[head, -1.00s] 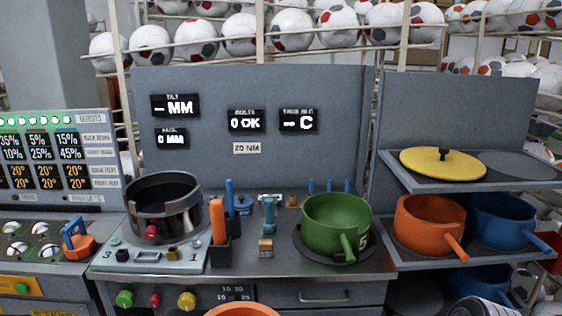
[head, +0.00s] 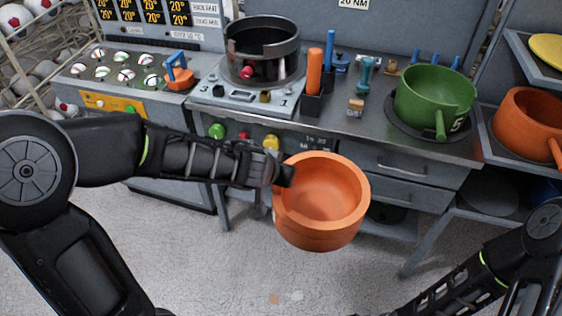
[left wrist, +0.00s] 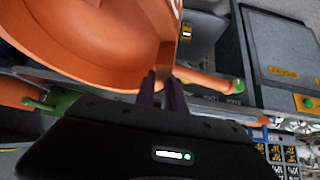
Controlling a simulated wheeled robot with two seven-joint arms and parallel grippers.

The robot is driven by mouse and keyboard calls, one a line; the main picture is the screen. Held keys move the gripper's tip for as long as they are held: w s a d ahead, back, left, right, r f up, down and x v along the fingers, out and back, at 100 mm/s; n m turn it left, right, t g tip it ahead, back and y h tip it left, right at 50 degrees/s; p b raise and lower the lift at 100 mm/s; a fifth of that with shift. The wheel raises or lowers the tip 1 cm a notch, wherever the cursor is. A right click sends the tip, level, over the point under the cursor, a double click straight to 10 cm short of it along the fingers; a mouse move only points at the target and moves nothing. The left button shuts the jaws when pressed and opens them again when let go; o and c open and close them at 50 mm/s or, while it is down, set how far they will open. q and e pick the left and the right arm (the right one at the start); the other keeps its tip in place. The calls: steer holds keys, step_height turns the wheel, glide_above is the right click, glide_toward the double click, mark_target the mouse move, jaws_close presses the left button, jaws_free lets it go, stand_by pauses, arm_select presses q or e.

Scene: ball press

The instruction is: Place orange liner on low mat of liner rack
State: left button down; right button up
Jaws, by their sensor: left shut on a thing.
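The orange liner (head: 322,232) is a round open pot, held upright in the air over the floor in front of the workbench. My left gripper (head: 284,176) is shut on its left side in the head view. In the left wrist view the liner (left wrist: 85,40) fills the upper left, with its wall between my left fingers (left wrist: 165,92). The liner rack (head: 483,140) stands at the right, partly cut off. A dark round low mat (head: 490,192) on its lower shelf looks empty. My right forearm shows at the lower right; its gripper is out of frame.
Another orange pot (head: 526,122) sits on the rack's middle shelf. A green pot (head: 432,95) sits on the bench's right end. A black pot (head: 262,62) stands in the press at left. Drawers (head: 405,166) front the bench. The floor before the rack is clear.

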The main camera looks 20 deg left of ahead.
arm_select(q)
steer(key=s+d+r+m+h, duration=0.2)
steer(key=s+d+r+m, duration=0.2)
steer(key=d+r, duration=0.5)
steer(key=shift+s+d+g+h, duration=0.3)
steer(key=shift+s+d+h, duration=0.1)
steer(key=shift+s, duration=0.4)
steer(key=shift+r, duration=0.1)
